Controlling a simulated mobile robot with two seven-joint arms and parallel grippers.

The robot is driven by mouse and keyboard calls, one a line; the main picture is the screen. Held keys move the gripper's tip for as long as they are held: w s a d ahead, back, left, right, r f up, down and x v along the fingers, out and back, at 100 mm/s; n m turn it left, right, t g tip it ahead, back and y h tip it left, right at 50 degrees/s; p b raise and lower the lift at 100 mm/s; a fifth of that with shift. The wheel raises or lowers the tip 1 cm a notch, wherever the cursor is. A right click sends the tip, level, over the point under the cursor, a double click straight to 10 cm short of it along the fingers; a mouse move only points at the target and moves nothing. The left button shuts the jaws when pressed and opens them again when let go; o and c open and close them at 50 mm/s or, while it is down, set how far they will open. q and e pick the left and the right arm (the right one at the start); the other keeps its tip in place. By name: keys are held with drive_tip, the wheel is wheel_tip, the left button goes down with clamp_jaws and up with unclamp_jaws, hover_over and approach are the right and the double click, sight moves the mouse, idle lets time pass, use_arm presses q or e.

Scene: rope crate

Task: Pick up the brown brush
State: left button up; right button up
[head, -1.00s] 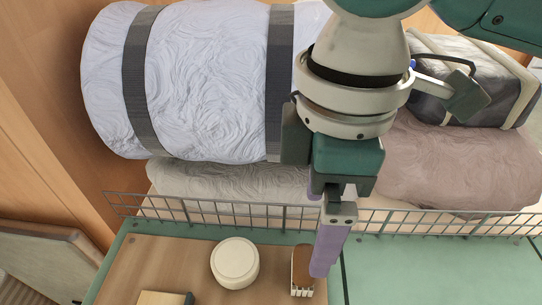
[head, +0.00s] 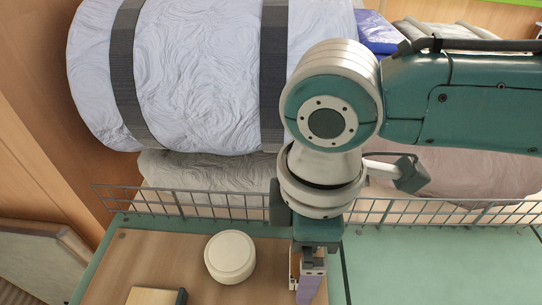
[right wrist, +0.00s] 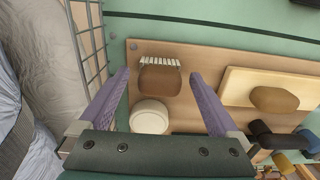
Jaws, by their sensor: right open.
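The brown brush (right wrist: 160,80) lies on a wooden board, its pale bristles pointing to the top of the right wrist view. My right gripper (right wrist: 160,75) is open, and the brush shows between its two purple fingers with a gap on each side. I cannot tell how far the fingertips are above the board. In the head view my right gripper (head: 310,284) hangs down over the brush's place and hides most of it. My left gripper is not in view.
A round cream container (head: 230,257) stands left of the brush, close to it. A pale block (head: 150,297) with a dark edge lies farther left. A wire rail (head: 200,205) runs behind the board, with a large strapped roll (head: 195,75) beyond. Green surface (head: 440,265) at right is clear.

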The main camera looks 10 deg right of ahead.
clamp_jaws()
idle(0.7)
drive_tip(key=shift+r, duration=0.1)
wheel_tip(320, 180, up, 20)
drive_tip(key=p, duration=0.4)
drive_tip(key=c, duration=0.6)
unclamp_jaws()
drive_tip(key=c, duration=0.7)
